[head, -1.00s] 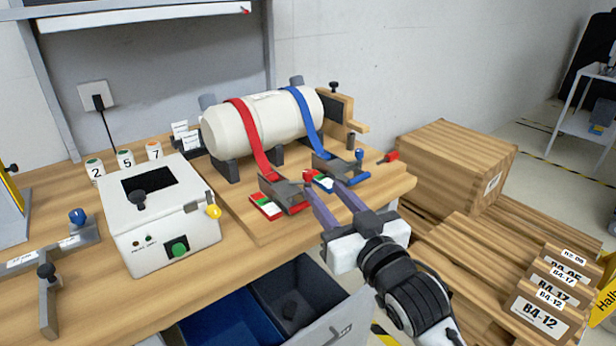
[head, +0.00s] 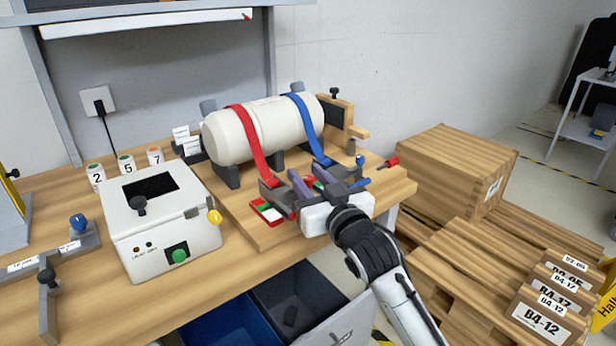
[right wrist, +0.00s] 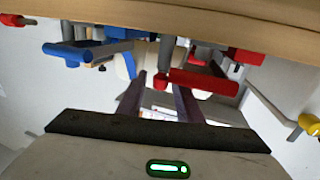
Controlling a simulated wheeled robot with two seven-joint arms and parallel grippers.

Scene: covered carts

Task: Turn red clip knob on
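The red strap (head: 253,145) runs over the white cylinder to a grey red-strap clip (head: 275,193), beside a red, green and white marker plate (head: 266,211). In the right wrist view, the red clip knob (right wrist: 205,83) is a bar on a short red stem. My right gripper (head: 306,173) is open at the clips, its purple fingers apart. In the wrist view, the stem end of the knob appears between the fingertips (right wrist: 160,80); contact cannot be told. The head view hides most of the knob behind the gripper. My left gripper is not in view.
The blue strap (head: 307,128) and its blue lever (right wrist: 85,50) are close beside the red clip. A white control box (head: 160,225) stands to the left. A separate red handle (head: 391,163) is at the right bench edge. An open drawer (head: 345,318) is below.

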